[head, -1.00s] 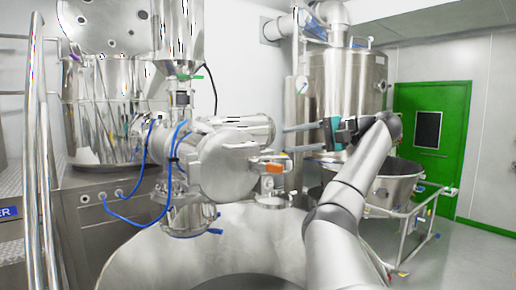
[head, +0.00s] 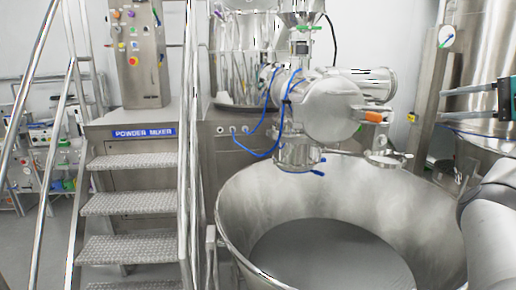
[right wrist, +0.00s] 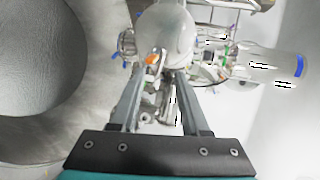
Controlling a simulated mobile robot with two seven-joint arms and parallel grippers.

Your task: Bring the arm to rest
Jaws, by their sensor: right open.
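My right gripper (head: 424,121) is at the right of the head view, its two long grey fingers pointing left and apart. Nothing is between them. Its fingertips are to the right of the orange handle (head: 375,117) on the steel mixer housing (head: 330,108); the head view shows no contact. My right arm comes in from the lower right edge and is partly cut off. In the right wrist view the open fingers (right wrist: 160,75) point toward the rounded housing (right wrist: 168,35) and the orange handle (right wrist: 152,60). My left gripper is not in view.
A large open steel bowl (head: 232,218) stands below the housing, left of my arm. Metal steps (head: 128,203) with rails and a control box (head: 140,60) are at the left. A steel vessel (head: 485,60) stands behind the gripper. Blue hoses (head: 262,151) hang from the housing.

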